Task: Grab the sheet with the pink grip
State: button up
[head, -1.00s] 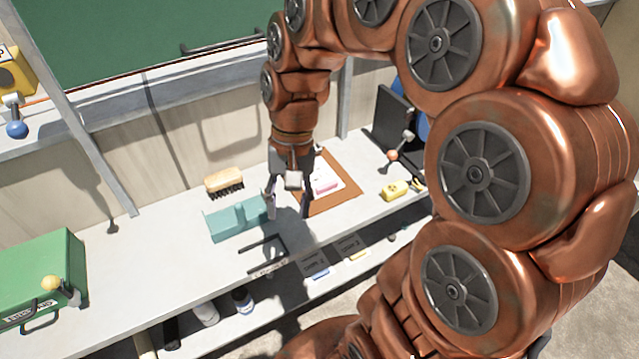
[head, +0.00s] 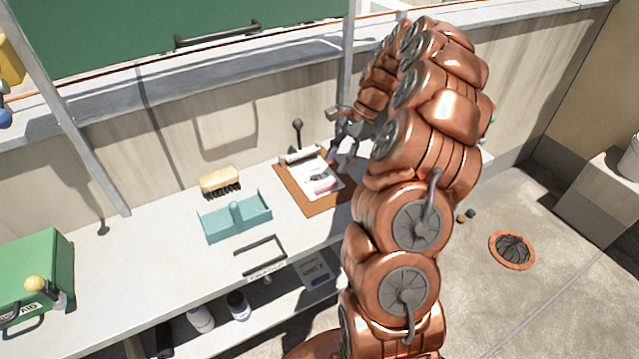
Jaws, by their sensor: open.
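The white sheet (head: 332,171) lies on a brown board (head: 290,187) on the bench, right of the teal tray. A pink grip (head: 323,186) lies on the sheet, with a small dark mark or object just behind it. My gripper (head: 342,142) is open at the board's back right, apart from the pink grip. It is partly covered by my own arm, and I cannot tell its exact height above the board. My arm also hides the board's right side.
A green case (head: 32,270) is at far left. Bottles (head: 238,305) stand on the lower shelf. The bench between case and tray is mostly clear.

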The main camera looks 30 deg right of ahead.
aim_at(327, 184)
jog(key=shift+d+f+m, duration=0.3)
jog(key=shift+d+f, duration=0.25)
jog(key=shift+d, duration=0.1)
jog(key=shift+w+p+x, duration=0.15)
jog(key=shift+p+x, duration=0.55)
jog(key=shift+x, duration=1.2)
jog(key=shift+w+p+x, duration=0.1)
jog(key=shift+p+x, duration=0.6)
jog(key=shift+x, duration=1.25)
grip_shut()
